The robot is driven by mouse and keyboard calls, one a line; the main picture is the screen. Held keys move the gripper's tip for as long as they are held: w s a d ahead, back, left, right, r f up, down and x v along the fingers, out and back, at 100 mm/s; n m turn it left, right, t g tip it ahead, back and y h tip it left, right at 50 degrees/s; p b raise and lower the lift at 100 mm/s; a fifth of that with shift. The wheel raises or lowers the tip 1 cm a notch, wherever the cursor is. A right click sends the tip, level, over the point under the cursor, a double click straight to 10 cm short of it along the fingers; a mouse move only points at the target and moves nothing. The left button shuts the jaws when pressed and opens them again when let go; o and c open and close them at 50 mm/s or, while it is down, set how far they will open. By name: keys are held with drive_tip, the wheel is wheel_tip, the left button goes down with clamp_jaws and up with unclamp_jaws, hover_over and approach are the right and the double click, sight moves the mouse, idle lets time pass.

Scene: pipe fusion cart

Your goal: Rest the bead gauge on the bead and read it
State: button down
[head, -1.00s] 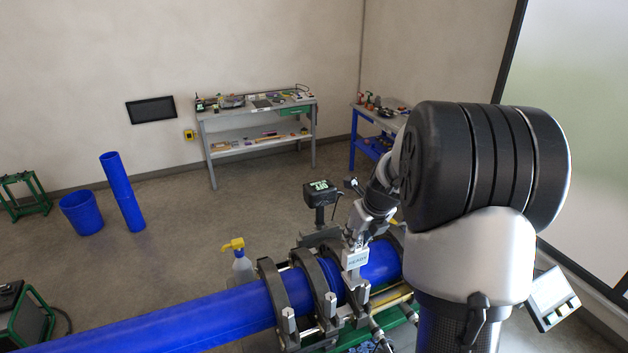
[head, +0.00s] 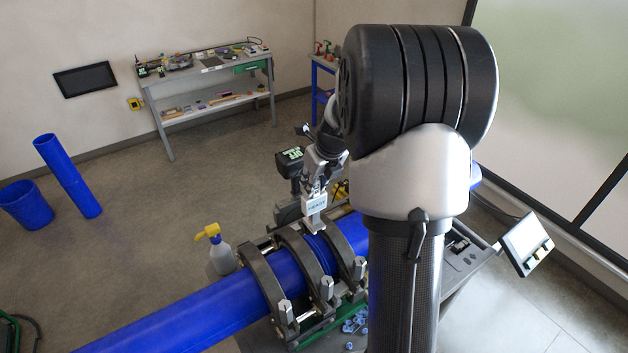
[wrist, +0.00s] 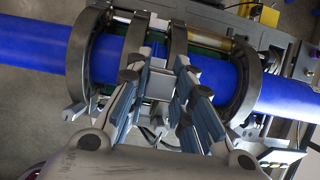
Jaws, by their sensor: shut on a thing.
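My gripper (head: 317,186) is shut on the bead gauge (head: 315,205), a small pale block with a dark-lettered label. The gauge is upright at the top of the blue pipe (head: 286,268), between two dark clamp rings. The bead (head: 317,245) shows as a raised blue ring just below the gauge. I cannot tell whether the gauge touches it. In the wrist view the gripper fingers (wrist: 160,90) stand either side of the pale gauge (wrist: 159,84), over the pipe. The fingers and gauge hide part of the bead there.
Clamp rings (head: 264,287) and upright bolts surround the pipe. A spray bottle (head: 219,255) stands behind it. A dark device with a green display (head: 290,160) stands beyond the gauge. A screen (head: 525,243) is at the right. A workbench (head: 205,85) stands by the wall.

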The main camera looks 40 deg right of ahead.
sight(314, 208)
drive_tip(key=shift+f+b, duration=2.25)
drive_tip(key=shift+f, duration=2.05)
drive_tip(key=shift+f+b, duration=0.3)
drive_tip(key=shift+f, duration=0.4)
drive_tip(key=shift+s+a+f, duration=0.15)
drive_tip(key=shift+f, duration=0.1)
idle(0.9)
drive_tip(key=shift+p, duration=0.3)
drive_tip(key=shift+r+p, duration=3.7)
drive_tip(key=shift+p, duration=0.1)
